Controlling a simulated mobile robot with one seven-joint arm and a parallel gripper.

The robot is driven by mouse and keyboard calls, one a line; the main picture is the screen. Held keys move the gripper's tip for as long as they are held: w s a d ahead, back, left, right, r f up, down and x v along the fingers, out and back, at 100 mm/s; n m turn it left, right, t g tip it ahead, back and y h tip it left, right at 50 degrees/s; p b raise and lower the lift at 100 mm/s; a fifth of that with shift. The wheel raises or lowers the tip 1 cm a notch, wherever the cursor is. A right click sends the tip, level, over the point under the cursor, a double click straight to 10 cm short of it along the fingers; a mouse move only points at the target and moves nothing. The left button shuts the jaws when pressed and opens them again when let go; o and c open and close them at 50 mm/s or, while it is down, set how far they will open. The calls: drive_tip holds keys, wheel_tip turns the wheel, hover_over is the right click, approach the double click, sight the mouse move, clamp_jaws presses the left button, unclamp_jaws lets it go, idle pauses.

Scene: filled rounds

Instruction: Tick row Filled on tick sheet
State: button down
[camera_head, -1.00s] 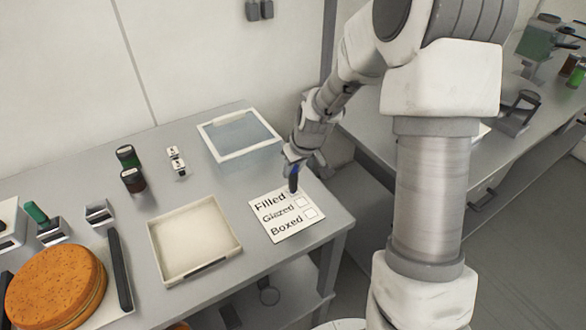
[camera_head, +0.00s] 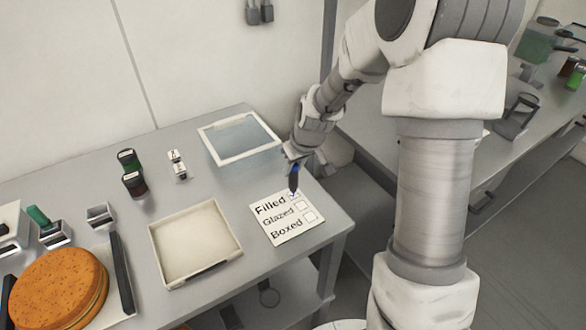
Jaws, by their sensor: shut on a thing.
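The white tick sheet (camera_head: 285,223) lies at the right end of the grey table, with rows Filled, Glazed and Boxed and a box beside each. My gripper (camera_head: 294,164) is shut on a dark blue pen (camera_head: 293,180) and holds it tip down over the Filled row. The pen tip is at or just above the Filled box (camera_head: 295,195), where a small blue mark shows, partly hidden by the pen. The Glazed and Boxed boxes look empty.
A shallow cream tray (camera_head: 154,240) stands left of the sheet. A white-rimmed clear container (camera_head: 203,137) stands behind. Two jars (camera_head: 132,184), small label blocks (camera_head: 177,165) and a round orange-brown cake (camera_head: 60,287) are farther left. The table edge is close right of the sheet.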

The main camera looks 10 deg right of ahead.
drive_tip(key=shift+r+p, duration=1.35)
drive_tip(key=shift+r, duration=1.2)
